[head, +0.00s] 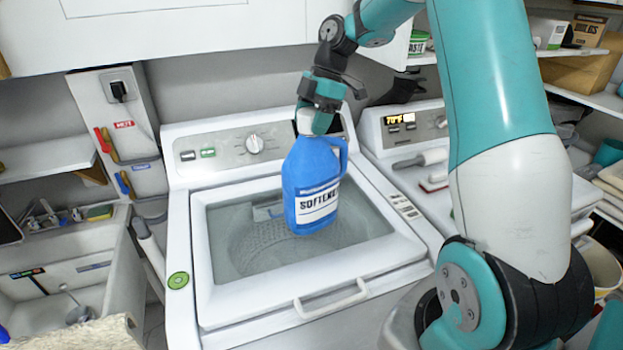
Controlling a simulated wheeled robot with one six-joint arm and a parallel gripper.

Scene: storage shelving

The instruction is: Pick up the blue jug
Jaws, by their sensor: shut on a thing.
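The blue jug (311,177) hangs upright in the middle of the head view, with a white label on its front and a handle on its right side. My gripper (312,122) is above it, shut on its top. The gripper hides most of the cap, and only a little white shows there. The jug appears in front of the glass lid of a washing machine (183,240). It seems to be held above the lid, but the exact gap cannot be told.
A second white machine (381,128) stands to the right, with a brush-like tool (432,184) on top. A sink (75,300) is at the lower left. White cabinets (200,25) hang above. Shelves with boxes (577,70) are at the right. My arm covers much of the right side.

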